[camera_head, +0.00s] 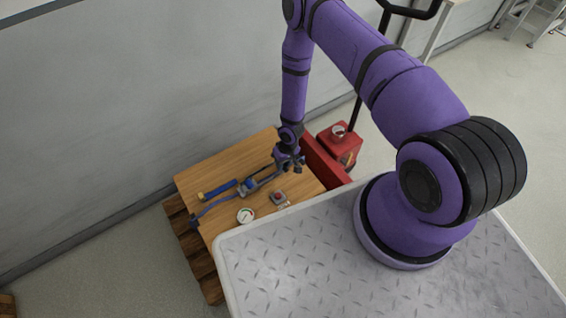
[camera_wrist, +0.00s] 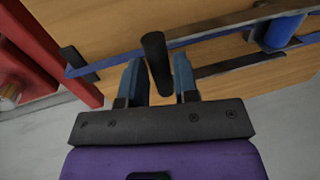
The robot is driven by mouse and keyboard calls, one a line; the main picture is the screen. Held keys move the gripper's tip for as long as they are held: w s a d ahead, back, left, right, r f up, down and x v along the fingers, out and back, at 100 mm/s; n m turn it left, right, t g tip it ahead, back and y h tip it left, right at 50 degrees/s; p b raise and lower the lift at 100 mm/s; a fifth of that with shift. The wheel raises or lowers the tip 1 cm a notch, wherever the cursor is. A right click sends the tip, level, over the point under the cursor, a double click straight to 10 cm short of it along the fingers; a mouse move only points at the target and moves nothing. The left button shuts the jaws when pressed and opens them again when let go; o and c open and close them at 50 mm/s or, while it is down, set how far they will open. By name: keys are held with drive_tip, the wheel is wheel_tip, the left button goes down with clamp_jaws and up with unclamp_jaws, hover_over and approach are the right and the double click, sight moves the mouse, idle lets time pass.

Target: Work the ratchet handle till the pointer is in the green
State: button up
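The ratchet handle's black grip (camera_wrist: 154,48) stands between the two blue fingers of my gripper (camera_wrist: 158,70) in the wrist view. The fingers are apart, with a gap visible on each side of the grip.
The wooden board (camera_head: 225,172) rests on a pallet (camera_head: 206,268). A small grey box with a red top (camera_head: 279,198) and a yellow-and-blue object (camera_head: 217,190) are on it. A red pallet truck (camera_head: 340,148) stands beyond, near the grey wall (camera_head: 120,100).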

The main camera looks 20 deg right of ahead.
clamp_jaws()
